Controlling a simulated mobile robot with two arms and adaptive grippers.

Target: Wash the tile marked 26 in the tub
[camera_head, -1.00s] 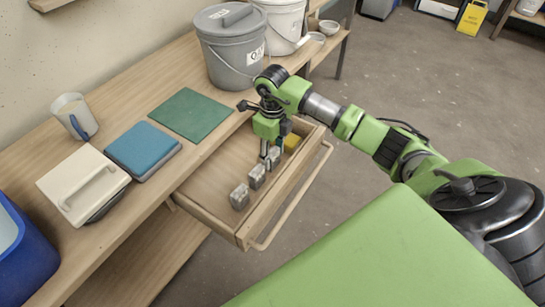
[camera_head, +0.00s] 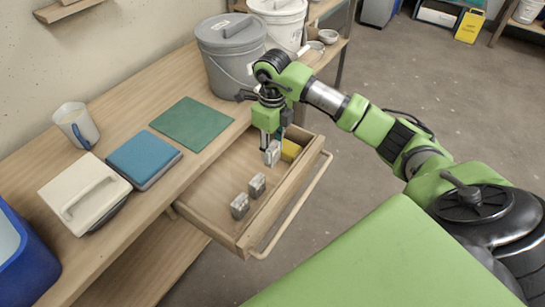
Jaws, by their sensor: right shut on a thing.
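My right gripper (camera_head: 268,146) is shut on a small grey block-like tile (camera_head: 272,154) and holds it upright over the open drawer (camera_head: 215,190). No number can be read on it. Two similar grey tiles stand in the drawer, a middle one (camera_head: 257,185) and a front one (camera_head: 240,206); no number is readable on them either. A blue tub (camera_head: 30,258) with a pale inside is cut off by the left edge of the picture. My left gripper is not in view.
On the bench (camera_head: 120,110) are a mug (camera_head: 76,126), a cream lidded box (camera_head: 84,190), a blue pad (camera_head: 145,157), a green mat (camera_head: 192,123), a grey bucket (camera_head: 230,60) and a white bucket (camera_head: 281,25).

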